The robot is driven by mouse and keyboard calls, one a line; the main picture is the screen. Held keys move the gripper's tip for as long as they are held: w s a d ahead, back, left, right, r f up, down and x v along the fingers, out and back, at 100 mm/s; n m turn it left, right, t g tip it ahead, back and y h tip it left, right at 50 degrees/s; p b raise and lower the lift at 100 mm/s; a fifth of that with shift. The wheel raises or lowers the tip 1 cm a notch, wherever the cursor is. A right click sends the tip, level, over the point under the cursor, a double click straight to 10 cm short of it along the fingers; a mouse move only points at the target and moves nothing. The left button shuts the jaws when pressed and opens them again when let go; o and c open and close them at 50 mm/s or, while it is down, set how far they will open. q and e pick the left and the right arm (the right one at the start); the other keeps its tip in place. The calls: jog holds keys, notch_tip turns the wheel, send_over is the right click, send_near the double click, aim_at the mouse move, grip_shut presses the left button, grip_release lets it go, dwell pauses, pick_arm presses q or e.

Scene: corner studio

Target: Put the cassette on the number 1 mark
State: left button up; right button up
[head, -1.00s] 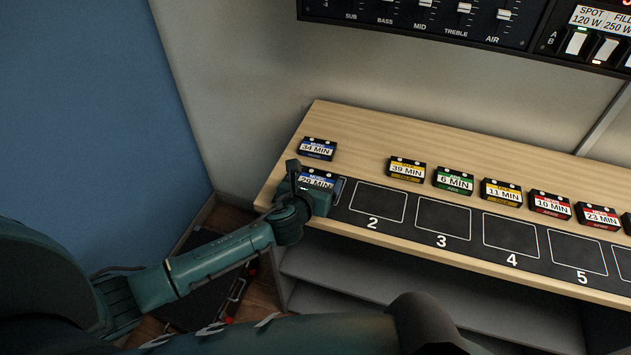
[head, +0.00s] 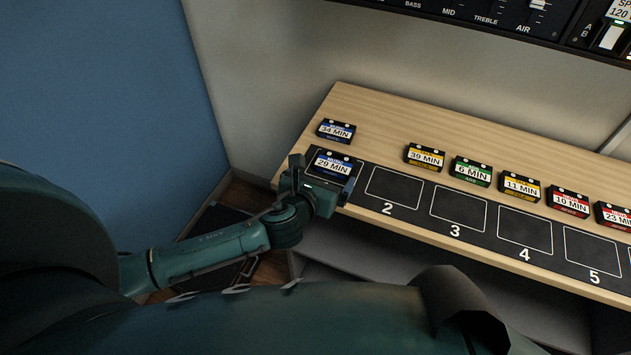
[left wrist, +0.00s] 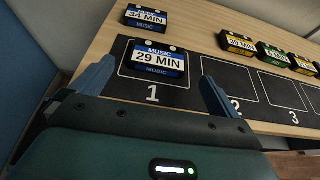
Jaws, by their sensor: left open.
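A blue-labelled cassette reading 29 MIN (head: 333,165) lies flat on the black strip at the far left. In the left wrist view this cassette (left wrist: 158,58) rests in the upper part of the outlined square above the number 1 mark (left wrist: 152,94). My left gripper (head: 318,182) is at the near side of the cassette. In the left wrist view its two fingers (left wrist: 152,88) are apart, with the number 1 between them and the cassette just beyond their tips. In the head view the gripper hides the number 1. My right gripper is not in view.
Another blue cassette, 34 MIN (head: 336,131), lies on the wood behind. Several cassettes stand in a row to the right, starting with the yellow 39 MIN one (head: 425,157). Squares 2 (head: 394,187) to 5 are empty. A control panel (head: 480,15) hangs above the wooden shelf.

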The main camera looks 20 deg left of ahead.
pick_arm(q)
jog(key=s+d+f+n+g+h, duration=0.1)
jog(key=s+f+n, duration=0.2)
jog(key=s+n, duration=0.6)
jog(key=s+d+f+n+g+h, duration=0.1)
jog(key=s+n, duration=0.9)
jog(key=n, duration=1.4)
notch_tip(320, 180, down, 3)
jog(key=shift+r+g+h, duration=0.2)
jog(key=shift+g+h, duration=0.3)
